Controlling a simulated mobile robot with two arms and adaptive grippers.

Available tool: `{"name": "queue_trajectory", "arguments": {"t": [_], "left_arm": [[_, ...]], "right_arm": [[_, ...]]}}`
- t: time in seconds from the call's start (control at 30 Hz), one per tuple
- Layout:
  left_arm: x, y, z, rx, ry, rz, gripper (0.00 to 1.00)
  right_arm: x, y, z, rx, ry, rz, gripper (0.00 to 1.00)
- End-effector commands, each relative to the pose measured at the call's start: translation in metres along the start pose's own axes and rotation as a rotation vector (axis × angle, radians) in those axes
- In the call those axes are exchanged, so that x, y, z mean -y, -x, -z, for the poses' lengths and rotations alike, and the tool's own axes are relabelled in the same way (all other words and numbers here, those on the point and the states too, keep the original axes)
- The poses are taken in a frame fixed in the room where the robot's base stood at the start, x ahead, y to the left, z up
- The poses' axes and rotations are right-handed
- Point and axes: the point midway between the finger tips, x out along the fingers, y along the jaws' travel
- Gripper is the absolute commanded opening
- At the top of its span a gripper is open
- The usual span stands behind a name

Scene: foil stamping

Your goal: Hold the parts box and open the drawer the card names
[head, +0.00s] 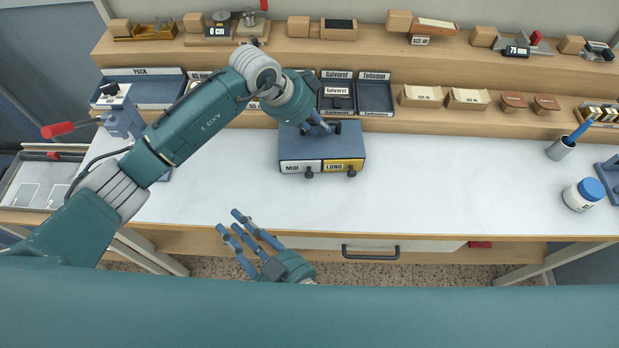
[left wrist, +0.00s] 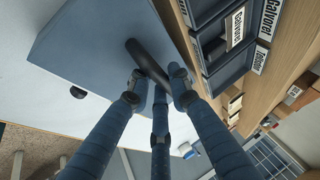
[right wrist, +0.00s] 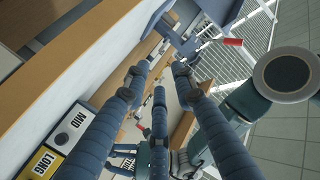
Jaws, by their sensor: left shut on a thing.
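The parts box (head: 345,146) is a blue-grey block on the white bench top. Its front has a white drawer labelled MID (head: 299,167) and a yellow one labelled LONG (head: 338,165), each with a dark knob; both look closed. My left gripper (head: 320,129) is shut on the dark handle (left wrist: 148,62) on top of the box. In the right wrist view the labels MID (right wrist: 72,127) and LONG (right wrist: 42,163) show at lower left. My right gripper (head: 243,228) is open and empty, in front of the bench edge, left of and nearer than the box. I see no card clearly naming a drawer.
Behind the box are labelled trays, one holding a Galvorel card (head: 337,91), on a wooden shelf (head: 385,124). A red-handled press (head: 122,117) stands left. A white jar (head: 583,195) and a pen cup (head: 560,149) are at right. The bench right of the box is clear.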

Motion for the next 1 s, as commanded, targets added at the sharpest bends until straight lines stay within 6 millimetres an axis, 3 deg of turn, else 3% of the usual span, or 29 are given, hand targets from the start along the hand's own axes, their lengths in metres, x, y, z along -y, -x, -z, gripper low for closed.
{"name": "queue_trajectory", "arguments": {"t": [0.17, 0.37, 0.6, 0.77, 0.87, 1.0], "left_arm": [[0.001, 0.001, 0.001, -0.003, -0.001, 0.003, 0.0], [0.001, 0.001, 0.001, -0.003, -0.001, 0.003, 0.0], [0.001, 0.001, 0.001, -0.003, -0.001, 0.003, 0.0], [0.001, 0.001, 0.001, -0.003, -0.001, 0.003, 0.0], [0.001, 0.001, 0.001, -0.003, -0.001, 0.003, 0.0], [0.001, 0.001, 0.001, -0.003, -0.001, 0.003, 0.0]], "right_arm": [[-0.001, -0.004, 0.023, 0.013, -0.01, -0.058, 0.26], [-0.041, 0.008, 0.032, 0.018, 0.029, -0.288, 0.26], [-0.105, 0.054, 0.031, 0.068, 0.111, -0.627, 0.26], [-0.127, 0.077, 0.031, 0.093, 0.147, -0.747, 0.26], [-0.135, 0.078, 0.031, 0.099, 0.156, -0.77, 0.26], [-0.149, 0.064, 0.031, 0.098, 0.161, -0.77, 0.26]]}}
